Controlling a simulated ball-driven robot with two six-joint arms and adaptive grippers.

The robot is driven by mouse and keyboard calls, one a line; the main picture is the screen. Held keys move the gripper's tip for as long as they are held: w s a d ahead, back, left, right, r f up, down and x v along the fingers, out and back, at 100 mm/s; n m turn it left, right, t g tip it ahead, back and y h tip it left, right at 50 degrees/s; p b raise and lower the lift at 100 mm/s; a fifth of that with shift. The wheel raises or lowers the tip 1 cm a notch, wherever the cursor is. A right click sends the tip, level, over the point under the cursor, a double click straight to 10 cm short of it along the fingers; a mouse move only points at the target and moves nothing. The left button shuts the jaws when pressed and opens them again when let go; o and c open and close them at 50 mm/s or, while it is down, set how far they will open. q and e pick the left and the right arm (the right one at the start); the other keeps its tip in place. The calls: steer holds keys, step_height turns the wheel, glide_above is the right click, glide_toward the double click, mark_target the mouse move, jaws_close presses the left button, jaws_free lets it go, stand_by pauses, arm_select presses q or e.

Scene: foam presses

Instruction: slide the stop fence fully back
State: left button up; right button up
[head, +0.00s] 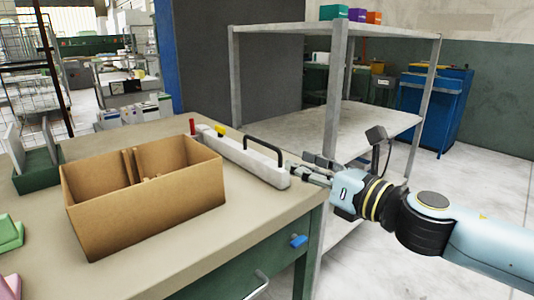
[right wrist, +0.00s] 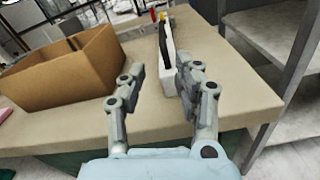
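The stop fence (head: 238,155) is a long white bar lying along the right side of the beige table. It has a black arched handle (head: 264,149) near its front end. In the right wrist view, the fence (right wrist: 168,80) shows its near end between the two fingers in the picture, closer to the right finger. My right gripper (head: 306,172) is at the front end of the fence, by the table's right edge. Its fingers are spread (right wrist: 157,72), with nothing visibly clamped. Whether a finger touches the fence I cannot tell. My left gripper is not in view.
An open cardboard box (head: 145,215) stands on the table left of the fence. A red peg (head: 192,126) and a yellow piece (head: 220,130) are at the fence's far end. A grey metal shelf (head: 340,120) stands close behind the table's right side. Bare tabletop lies before the box.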

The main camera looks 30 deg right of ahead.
mark_target(266, 145)
steer(key=shift+w+d+r, duration=0.2)
steer(key=shift+w+d, duration=0.1)
steer(key=shift+w, duration=0.05)
steer(key=shift+w+r+p, duration=0.2)
steer(key=shift+w+p, duration=0.1)
steer(key=shift+p, duration=0.05)
steer(key=w+p, duration=0.3)
steer(key=shift+w+a+r+p, duration=0.25)
steer(key=shift+r+p, duration=0.1)
steer(key=w, duration=0.2)
steer(key=w+p, duration=0.1)
steer(key=w+a, duration=0.1)
steer(key=w, duration=0.1)
steer(key=shift+w+f+p, duration=0.35)
steer(key=shift+f, duration=0.05)
steer(key=shift+w, duration=0.45)
jaws_close()
